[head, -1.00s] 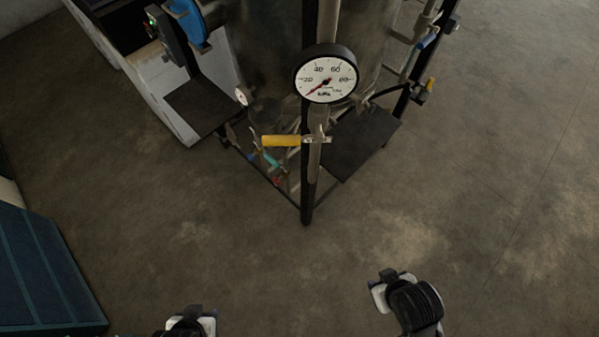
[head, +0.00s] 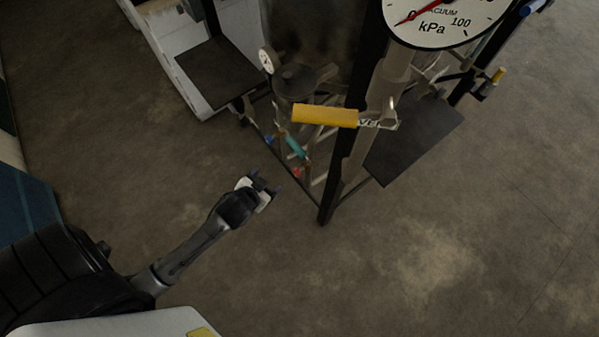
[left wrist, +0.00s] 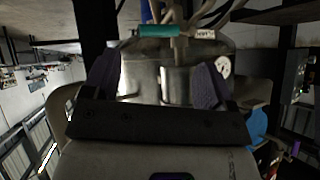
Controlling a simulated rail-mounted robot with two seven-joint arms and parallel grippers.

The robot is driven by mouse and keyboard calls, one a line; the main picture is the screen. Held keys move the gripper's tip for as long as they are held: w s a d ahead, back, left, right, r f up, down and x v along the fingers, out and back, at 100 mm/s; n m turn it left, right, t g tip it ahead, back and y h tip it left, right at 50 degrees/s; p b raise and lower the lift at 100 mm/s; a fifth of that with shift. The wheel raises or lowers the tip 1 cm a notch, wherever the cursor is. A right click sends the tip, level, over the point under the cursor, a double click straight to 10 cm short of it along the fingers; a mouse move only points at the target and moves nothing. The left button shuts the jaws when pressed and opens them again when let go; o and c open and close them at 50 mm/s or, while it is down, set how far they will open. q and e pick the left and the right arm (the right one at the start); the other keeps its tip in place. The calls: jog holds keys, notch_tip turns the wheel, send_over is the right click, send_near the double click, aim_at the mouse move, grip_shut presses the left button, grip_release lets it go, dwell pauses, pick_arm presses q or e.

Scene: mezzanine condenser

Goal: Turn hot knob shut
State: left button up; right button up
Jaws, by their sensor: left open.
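A small red knob (head: 297,172) shows low on the frame in the head view, likely the hot one; no label on it can be read. A small blue knob (head: 268,139) is up and left of it. A teal lever (head: 296,147) lies between them; a teal lever also shows at the top of the left wrist view (left wrist: 165,31). My left gripper (head: 266,184) is open and empty, left of the red knob and apart from it. Its two purple-padded fingers stand apart in the left wrist view (left wrist: 156,82). My right gripper is out of view.
A yellow-handled lever (head: 325,115) sticks out left above the knobs. A black post (head: 328,205) stands right of them, with a large kPa gauge (head: 436,20) above. Dark plates (head: 219,70) flank the frame. The floor in front is clear.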

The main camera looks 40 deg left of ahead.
pick_arm(q)
jog(key=w+a+f+m+t+h+b, duration=0.1)
jog(key=w+a+f+t+b, duration=0.25)
jog(key=f+b, duration=0.65)
jog(key=w+a+f+m+t+b, duration=0.15)
jog(key=w+f+b, duration=0.25)
jog(key=f+b, duration=0.6)
jog(key=m+t+h+b, duration=0.25)
jog(key=h+b, duration=0.25)
jog(key=b, duration=0.8)
send_near(294, 173)
jog(key=b+x, duration=0.2)
jog(key=x, duration=0.3)
jog(key=b+x, duration=0.2)
jog(key=x, duration=0.4)
jog(key=shift+d+f, duration=0.15)
jog(key=shift+f, duration=0.05)
jog(key=shift+b+x, duration=0.35)
jog(key=shift+x, duration=0.45)
jog(key=shift+r, duration=0.1)
jog(key=c, duration=0.9)
